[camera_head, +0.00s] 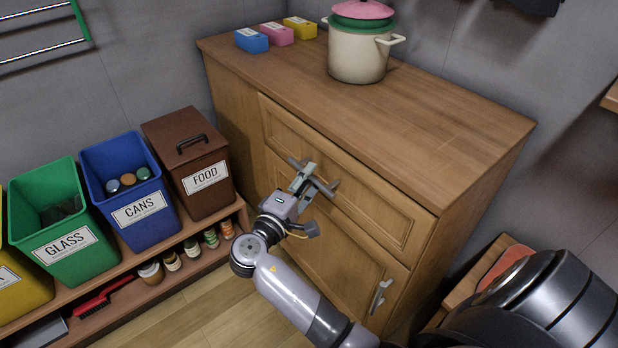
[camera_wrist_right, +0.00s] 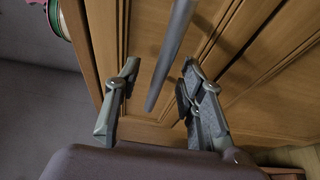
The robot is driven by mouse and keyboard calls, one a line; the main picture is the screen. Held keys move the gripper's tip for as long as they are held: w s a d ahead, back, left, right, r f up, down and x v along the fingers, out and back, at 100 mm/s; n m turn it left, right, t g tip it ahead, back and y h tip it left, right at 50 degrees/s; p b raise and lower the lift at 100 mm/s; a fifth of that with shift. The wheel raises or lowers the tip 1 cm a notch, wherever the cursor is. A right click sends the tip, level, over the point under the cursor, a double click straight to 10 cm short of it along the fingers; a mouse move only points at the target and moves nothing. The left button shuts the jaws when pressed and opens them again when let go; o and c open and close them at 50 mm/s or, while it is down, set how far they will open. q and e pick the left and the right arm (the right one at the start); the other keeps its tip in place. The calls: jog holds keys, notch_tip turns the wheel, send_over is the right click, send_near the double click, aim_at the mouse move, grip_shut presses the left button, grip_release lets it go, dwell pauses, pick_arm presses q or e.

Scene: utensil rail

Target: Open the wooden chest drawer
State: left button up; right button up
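The wooden chest (camera_head: 440,130) stands against the wall in the head view. Its wide top drawer (camera_head: 375,212) looks shut, its front flush with the chest. The drawer's grey bar handle shows in the wrist view (camera_wrist_right: 172,52). My right gripper (camera_head: 312,180) is at the drawer front, partly covering the handle in the head view. In the wrist view, its two fingers (camera_wrist_right: 158,105) are spread apart. The handle bar runs between them with a gap on each side, so I see no grip on it. My left gripper is not in view.
A cream pot (camera_head: 357,55) and blue, pink and yellow boxes (camera_head: 277,34) sit on the chest top. A lower door has its own handle (camera_head: 380,295). Brown FOOD (camera_head: 205,178), blue CANS (camera_head: 140,209) and green GLASS (camera_head: 62,245) bins stand left on a low shelf.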

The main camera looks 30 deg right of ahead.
jog(key=shift+c, duration=0.6)
grip_shut()
